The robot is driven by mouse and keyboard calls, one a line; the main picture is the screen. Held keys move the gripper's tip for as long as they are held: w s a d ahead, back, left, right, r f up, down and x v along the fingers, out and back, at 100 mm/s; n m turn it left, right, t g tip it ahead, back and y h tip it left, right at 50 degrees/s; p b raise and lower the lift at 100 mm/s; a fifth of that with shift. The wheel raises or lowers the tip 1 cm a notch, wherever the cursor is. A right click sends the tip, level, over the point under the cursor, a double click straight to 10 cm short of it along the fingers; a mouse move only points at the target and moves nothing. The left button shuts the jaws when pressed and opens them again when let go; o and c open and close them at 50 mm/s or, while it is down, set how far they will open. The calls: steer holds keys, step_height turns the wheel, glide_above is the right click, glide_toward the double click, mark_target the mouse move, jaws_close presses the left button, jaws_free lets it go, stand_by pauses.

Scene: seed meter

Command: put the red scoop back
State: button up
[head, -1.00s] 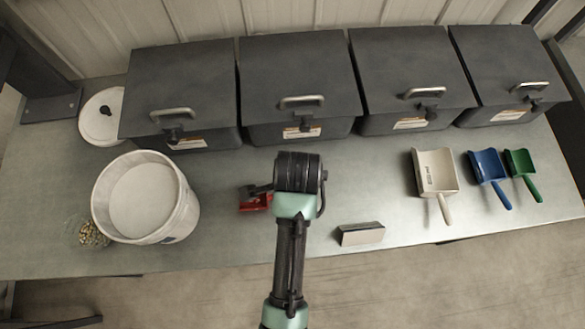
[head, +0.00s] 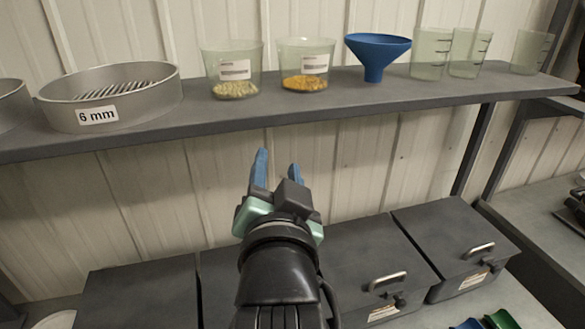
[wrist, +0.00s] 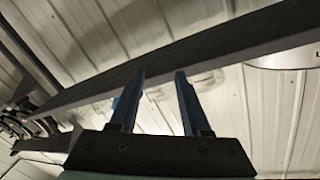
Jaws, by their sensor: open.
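My gripper (head: 279,160) is raised in front of the wall, below the shelf's front edge in the picture, with its two blue fingers pointing up. The fingers are apart with nothing between them; the wrist view shows the same open gap (wrist: 160,88) against the shelf's underside. The red scoop is not visible in either current view. Part of the blue scoop (head: 468,324) and the green scoop (head: 502,319) show at the bottom edge of the head view.
The shelf (head: 330,110) spans the head view, holding a 6 mm sieve (head: 110,97), two seed cups (head: 233,70) (head: 306,66), a blue funnel (head: 376,55) and clear beakers (head: 431,52). Dark lidded bins (head: 455,235) stand below. The bench is mostly out of view.

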steer(key=s+r+n+t, duration=0.1)
steer(key=s+r+t, duration=0.2)
steer(key=r, duration=0.5)
steer(key=s+d+r+n+t, duration=0.1)
steer(key=s+r+n+t, duration=0.1)
steer(key=s+r, duration=0.3)
steer(key=s+d+r+n+t+h, duration=0.1)
steer(key=s+r+t, duration=0.3)
steer(key=r, duration=0.8)
steer(key=shift+s+r+n+t, duration=0.35)
steer(key=shift+n+t, duration=0.15)
steer(key=shift+n, duration=0.2)
step_height(320, 180, down, 3)
steer(key=b, duration=0.2)
steer(key=shift+r+b, duration=0.1)
steer(key=shift+b, duration=0.25)
